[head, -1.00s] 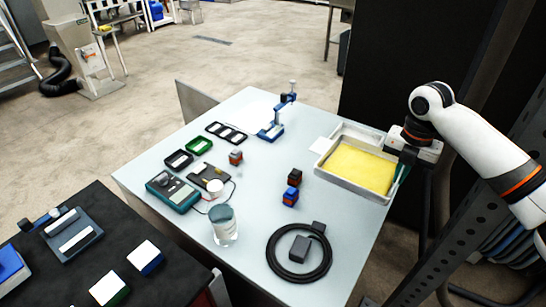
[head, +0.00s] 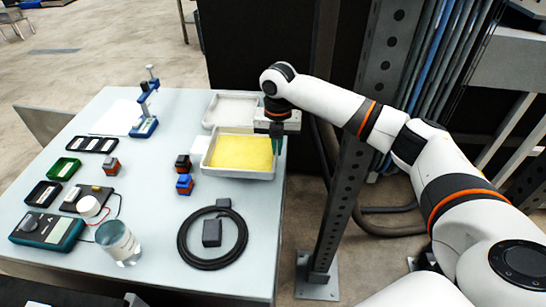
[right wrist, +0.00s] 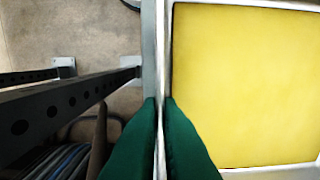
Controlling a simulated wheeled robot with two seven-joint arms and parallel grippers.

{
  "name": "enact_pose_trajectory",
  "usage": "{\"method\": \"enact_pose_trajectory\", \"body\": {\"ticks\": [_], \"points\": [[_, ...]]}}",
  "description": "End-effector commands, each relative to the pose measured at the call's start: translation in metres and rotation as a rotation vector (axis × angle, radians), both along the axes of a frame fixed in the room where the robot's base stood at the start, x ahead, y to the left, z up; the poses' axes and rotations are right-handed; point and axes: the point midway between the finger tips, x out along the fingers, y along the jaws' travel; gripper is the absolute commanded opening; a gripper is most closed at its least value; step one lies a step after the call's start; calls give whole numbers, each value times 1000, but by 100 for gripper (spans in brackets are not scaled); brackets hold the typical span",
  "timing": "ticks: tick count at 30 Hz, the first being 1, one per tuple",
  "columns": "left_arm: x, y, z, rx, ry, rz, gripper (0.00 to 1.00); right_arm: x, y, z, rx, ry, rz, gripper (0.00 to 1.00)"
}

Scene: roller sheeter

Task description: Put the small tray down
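The small tray (head: 209,168) is a shallow pale metal tray with a yellow sheet (head: 241,152) filling its floor. It is level at the right edge of the light table. I cannot tell whether its underside touches the tabletop. My right gripper (head: 277,147) is at its right wall. In the right wrist view the green fingers (right wrist: 161,115) are on either side of the tray's wall and close on it. The yellow sheet lies to the right of the fingers and the floor shows to the left. My left gripper is not in view.
An empty pale tray (head: 229,108) lies just behind. Red and blue small blocks (head: 184,184), a coiled black cable (head: 183,240) and a glass beaker (head: 118,243) stand on the table (head: 150,270). A perforated grey post (head: 345,190) rises right of the table.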

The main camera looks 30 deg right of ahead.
Motion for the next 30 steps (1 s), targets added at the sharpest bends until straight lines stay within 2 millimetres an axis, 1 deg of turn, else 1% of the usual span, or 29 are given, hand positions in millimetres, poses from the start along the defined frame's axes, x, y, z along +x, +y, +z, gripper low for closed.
{"method": "enact_pose_trajectory", "body": {"ticks": [6, 9, 12, 21, 24, 26, 30], "points": [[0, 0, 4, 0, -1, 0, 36, 0, 0, -33, 1, 2, 1, 0], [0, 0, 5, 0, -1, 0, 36, 0, 1, -44, 2, -1, 1, 0], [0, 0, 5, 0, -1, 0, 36, 0, 1, -49, 2, -3, 2, 0], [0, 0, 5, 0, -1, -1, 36, 0, 1, -51, 1, -2, 1, 0], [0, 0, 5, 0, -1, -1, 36, 0, 0, -52, -1, -1, 1, 18], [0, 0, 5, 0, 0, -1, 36, 0, 0, -52, -1, -1, 1, 27], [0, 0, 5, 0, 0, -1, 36, 0, 0, -52, 0, -1, 1, 27]]}}
